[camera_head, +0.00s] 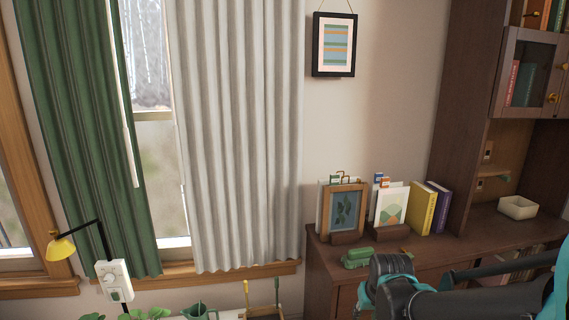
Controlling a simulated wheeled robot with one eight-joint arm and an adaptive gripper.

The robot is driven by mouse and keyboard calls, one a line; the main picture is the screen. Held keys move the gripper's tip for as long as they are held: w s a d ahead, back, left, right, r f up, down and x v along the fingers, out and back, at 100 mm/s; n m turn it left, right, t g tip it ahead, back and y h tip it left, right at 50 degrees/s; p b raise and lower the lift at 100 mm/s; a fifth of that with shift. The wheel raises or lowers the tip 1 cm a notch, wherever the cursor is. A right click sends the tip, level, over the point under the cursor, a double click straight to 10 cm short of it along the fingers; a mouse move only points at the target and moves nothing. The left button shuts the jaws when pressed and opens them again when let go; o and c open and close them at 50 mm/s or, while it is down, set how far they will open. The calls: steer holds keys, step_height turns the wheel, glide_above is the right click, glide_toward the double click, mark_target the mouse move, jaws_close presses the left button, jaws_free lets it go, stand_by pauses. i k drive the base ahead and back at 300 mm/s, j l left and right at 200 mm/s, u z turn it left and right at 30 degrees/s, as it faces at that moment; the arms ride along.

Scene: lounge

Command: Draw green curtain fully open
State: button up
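The green curtain (80,130) hangs at the left, in vertical folds, across the left part of the window. A thin white rod or strip (131,155) runs down along its right edge. A pale grey-white curtain (240,130) hangs on the right part of the window. A strip of window glass (153,160) shows bare between the two curtains. The tops of both curtains are out of view. My dark and teal arm shows at the lower right, in front of the desk and well apart from the green curtain. I do not see my gripper's fingers.
A yellow lamp (61,248) and a white box with a dial (115,281) stand before the green curtain's lower end. A watering can (198,312) and plants (150,314) are below. A brown desk (318,262) with frames and books fills the right.

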mark_target(101, 20)
steer(key=u, duration=1.5)
